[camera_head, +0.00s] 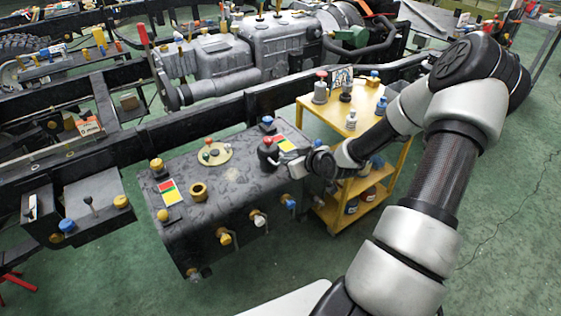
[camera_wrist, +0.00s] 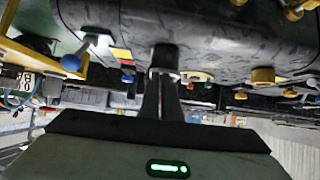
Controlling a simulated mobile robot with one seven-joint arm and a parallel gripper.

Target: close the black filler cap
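A dark tank (camera_head: 225,180) lies along the truck frame. A black cap (camera_head: 267,157) stands at its right end, next to a red-yellow-green label; a small red piece shows at its top. My gripper (camera_head: 284,162) is right beside the cap, coming from the right. In the wrist view the black cap (camera_wrist: 165,57) is straight ahead of my fingertips (camera_wrist: 163,75), which reach its near edge. The fingers look close together; whether they touch or grip the cap is unclear. A brass open neck (camera_head: 199,192) is farther left on the tank and shows in the wrist view (camera_wrist: 262,76).
Yellow and blue valves (camera_head: 224,237) stick out of the tank's front. A round plate with small knobs (camera_head: 214,154) sits on top, left of the cap. A yellow cart (camera_head: 345,185) with bottles stands close behind my wrist. Green floor is clear in front.

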